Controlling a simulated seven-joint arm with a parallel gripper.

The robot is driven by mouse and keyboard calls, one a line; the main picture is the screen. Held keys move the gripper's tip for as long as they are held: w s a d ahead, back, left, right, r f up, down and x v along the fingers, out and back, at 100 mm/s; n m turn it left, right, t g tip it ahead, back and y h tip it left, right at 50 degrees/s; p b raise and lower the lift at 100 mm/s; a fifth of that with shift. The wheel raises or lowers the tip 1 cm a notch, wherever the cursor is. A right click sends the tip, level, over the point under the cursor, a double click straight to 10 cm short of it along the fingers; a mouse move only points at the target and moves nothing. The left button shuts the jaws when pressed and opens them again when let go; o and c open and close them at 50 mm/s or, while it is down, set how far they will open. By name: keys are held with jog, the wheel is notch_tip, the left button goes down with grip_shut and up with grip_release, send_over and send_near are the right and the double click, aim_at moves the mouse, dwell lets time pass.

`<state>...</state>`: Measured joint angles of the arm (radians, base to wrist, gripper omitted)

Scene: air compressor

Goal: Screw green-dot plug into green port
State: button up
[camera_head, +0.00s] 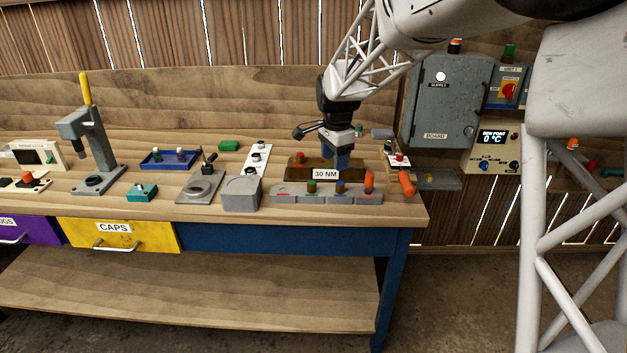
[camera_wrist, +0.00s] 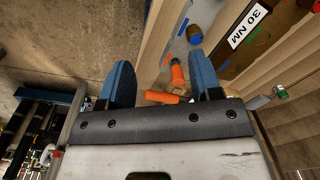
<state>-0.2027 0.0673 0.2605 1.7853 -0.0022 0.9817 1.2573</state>
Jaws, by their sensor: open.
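A grey port block (camera_head: 325,198) with coloured marks stands at the bench's front. A green-topped piece (camera_head: 311,187) sits on it, beside a blue-topped piece (camera_head: 340,187) and an orange one (camera_head: 369,180).
A brown block with a 30 NM label (camera_head: 325,174) stands under my gripper; the label also shows in the wrist view (camera_wrist: 249,25). An orange cylinder (camera_head: 406,183) lies near the right edge. A grey box (camera_head: 241,194) stands left of the port block.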

aim_at(312, 183)
jog(key=w+a+f+m, duration=0.1)
jog(key=w+a+f, duration=0.1)
jog(key=w, duration=0.1)
jog(key=w+a+f+m, duration=0.1)
jog(key=w+a+f, duration=0.1)
jog(key=w, duration=0.1)
jog(key=w+a+f+m, duration=0.1)
jog(key=w+a+f, duration=0.1)
jog(key=w+f, duration=0.1)
jog(key=shift+a+g, duration=0.2)
jog(key=shift+g, duration=0.1)
jog(key=shift+f, duration=0.1)
jog(key=shift+f, duration=1.25)
jog(key=shift+f, duration=2.55)
